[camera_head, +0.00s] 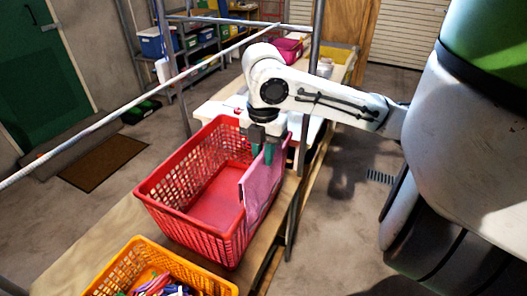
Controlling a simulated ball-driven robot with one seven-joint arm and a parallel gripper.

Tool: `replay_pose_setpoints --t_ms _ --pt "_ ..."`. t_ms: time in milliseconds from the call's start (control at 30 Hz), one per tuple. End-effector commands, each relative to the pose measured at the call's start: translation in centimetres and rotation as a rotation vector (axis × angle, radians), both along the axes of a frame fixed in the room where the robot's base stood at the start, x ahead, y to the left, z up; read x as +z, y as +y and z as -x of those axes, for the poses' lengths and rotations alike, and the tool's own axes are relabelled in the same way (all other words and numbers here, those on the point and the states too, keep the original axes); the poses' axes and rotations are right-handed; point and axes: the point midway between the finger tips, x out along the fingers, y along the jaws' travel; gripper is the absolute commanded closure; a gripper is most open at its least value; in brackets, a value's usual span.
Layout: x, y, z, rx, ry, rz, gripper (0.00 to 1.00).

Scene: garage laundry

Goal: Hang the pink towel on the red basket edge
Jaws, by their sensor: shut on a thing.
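The red basket (179,219) stands on a wooden bench in the middle of the head view, and its inside looks empty. The pink towel (262,190) hangs down at the basket's right edge, covering part of that rim. My gripper (262,155) points down at the top of the towel, near the basket's far right corner. Its greenish fingers are shut on the towel's upper edge. I cannot tell how much of the towel rests on the rim, and its outer side is partly hidden.
An orange basket (112,273) with clothes pegs stands nearer on the bench. A pale rail (120,113) crosses above at the left, with metal posts behind. A dark pink basket (287,50) sits farther back.

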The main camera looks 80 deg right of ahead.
Motion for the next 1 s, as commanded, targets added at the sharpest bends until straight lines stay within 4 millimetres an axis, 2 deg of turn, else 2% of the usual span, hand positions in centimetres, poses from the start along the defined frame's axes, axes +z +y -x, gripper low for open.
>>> replay_pose_setpoints --t_ms 100,1000 --pt "-1.2 0.0 0.0 0.0 0.0 0.0 1.0" --pt "-7.3 0.0 0.0 -0.001 0.0 0.0 1.0"
